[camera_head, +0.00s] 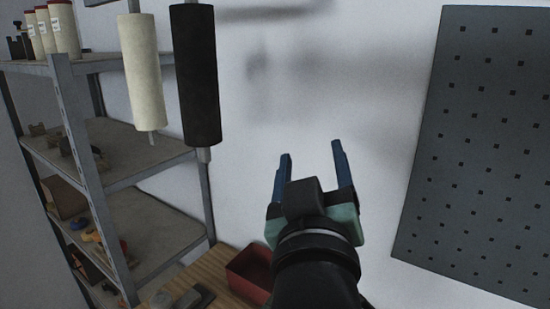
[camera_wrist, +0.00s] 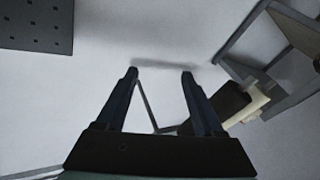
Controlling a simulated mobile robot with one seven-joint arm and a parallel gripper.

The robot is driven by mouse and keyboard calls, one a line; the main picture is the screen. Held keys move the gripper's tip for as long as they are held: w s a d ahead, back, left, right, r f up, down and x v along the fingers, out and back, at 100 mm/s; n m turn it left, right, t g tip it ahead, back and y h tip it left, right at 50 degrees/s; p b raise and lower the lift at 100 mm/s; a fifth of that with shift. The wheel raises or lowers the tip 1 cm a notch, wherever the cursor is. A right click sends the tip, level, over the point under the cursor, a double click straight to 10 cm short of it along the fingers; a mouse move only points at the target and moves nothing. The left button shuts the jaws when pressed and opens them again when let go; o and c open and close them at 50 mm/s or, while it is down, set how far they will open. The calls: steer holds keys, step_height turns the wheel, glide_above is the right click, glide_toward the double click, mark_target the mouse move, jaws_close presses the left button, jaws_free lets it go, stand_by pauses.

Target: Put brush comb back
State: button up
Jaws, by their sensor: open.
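My gripper (camera_head: 312,158) is raised in front of the pale wall, with its two blue fingers apart and nothing between them. It also shows in the wrist view (camera_wrist: 160,75), open and empty against the wall. I cannot make out a brush comb in either view. Several small items lie on the shelves and the wooden surface, too small or dim to identify.
A metal shelf unit (camera_head: 72,112) stands at the left. A cream roller (camera_head: 142,70) and a black roller (camera_head: 197,75) hang before it. A red bin (camera_head: 249,272) sits on a wooden surface (camera_head: 220,262) below. A grey pegboard (camera_head: 480,150) is at the right.

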steer(key=s+a+r+m+t+y, duration=0.1)
steer(key=s+a+r+t, duration=0.1)
steer(key=s+r+t, duration=0.2)
steer(key=s+a+r+m+t+y, duration=0.1)
steer(key=s+a+r+m+t, duration=0.1)
steer(key=s+r, duration=0.6)
step_height(320, 180, up, 6)
steer(key=shift+a+f+t, duration=0.25)
steer(key=shift+t, duration=0.65)
